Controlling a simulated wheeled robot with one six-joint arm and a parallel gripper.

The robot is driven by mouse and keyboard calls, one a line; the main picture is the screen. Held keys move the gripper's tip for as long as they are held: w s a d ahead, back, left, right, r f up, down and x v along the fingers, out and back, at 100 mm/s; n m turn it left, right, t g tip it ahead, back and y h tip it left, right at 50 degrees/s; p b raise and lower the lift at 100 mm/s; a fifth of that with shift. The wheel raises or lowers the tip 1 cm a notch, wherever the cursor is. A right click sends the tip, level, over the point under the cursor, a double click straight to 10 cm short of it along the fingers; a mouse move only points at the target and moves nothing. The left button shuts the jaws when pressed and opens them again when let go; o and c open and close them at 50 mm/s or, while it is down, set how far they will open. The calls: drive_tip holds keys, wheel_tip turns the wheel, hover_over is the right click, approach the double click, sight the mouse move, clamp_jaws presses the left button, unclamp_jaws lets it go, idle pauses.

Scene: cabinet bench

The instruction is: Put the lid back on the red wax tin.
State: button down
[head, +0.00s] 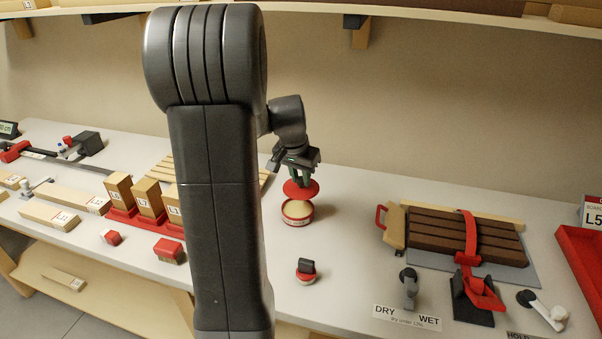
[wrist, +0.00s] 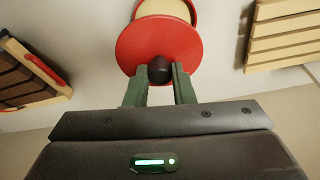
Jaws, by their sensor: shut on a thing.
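The red wax tin (head: 297,219) stands on the bench, open at the top, with pale wax showing inside. In the wrist view the tin (wrist: 178,8) is partly hidden behind the lid. The red lid (head: 301,190) is a round disc with a dark knob; in the wrist view the lid (wrist: 158,42) fills the top middle. My gripper (head: 302,178) is shut on the lid's knob, also seen in the wrist view (wrist: 160,74). The lid hangs just above the tin, apart from it as far as I can tell, and looks slightly tilted in the head view.
A strapped stack of brown boards (head: 440,235) lies to the right. A small black-and-red object (head: 306,270) stands in front of the tin. Labelled wooden blocks (head: 148,197) stand in red holders at the left. Bare bench lies between the tin and the boards.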

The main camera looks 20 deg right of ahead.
sight(295, 189)
drive_tip(key=shift+w+a+f, duration=0.1)
drive_tip(key=shift+w+a, duration=0.2)
drive_tip(key=shift+a, duration=0.2)
drive_tip(key=shift+s+a+b+x, duration=0.15)
drive_tip(key=shift+b+x, duration=0.65)
drive_tip(key=shift+x, duration=0.2)
drive_tip(key=shift+s+a+b+x, duration=0.2)
drive_tip(key=shift+b+x, duration=0.55)
drive_tip(key=shift+x, duration=0.25)
drive_tip(key=shift+s+a+b+x, duration=0.1)
drive_tip(key=shift+s+b+x, duration=0.05)
drive_tip(key=shift+b+x, duration=0.75)
drive_tip(key=shift+f, duration=0.55)
drive_tip(key=c, duration=0.7)
unclamp_jaws()
drive_tip(key=shift+r, duration=0.15)
drive_tip(key=shift+r+p, duration=2.3)
drive_tip(key=shift+r, duration=1.15)
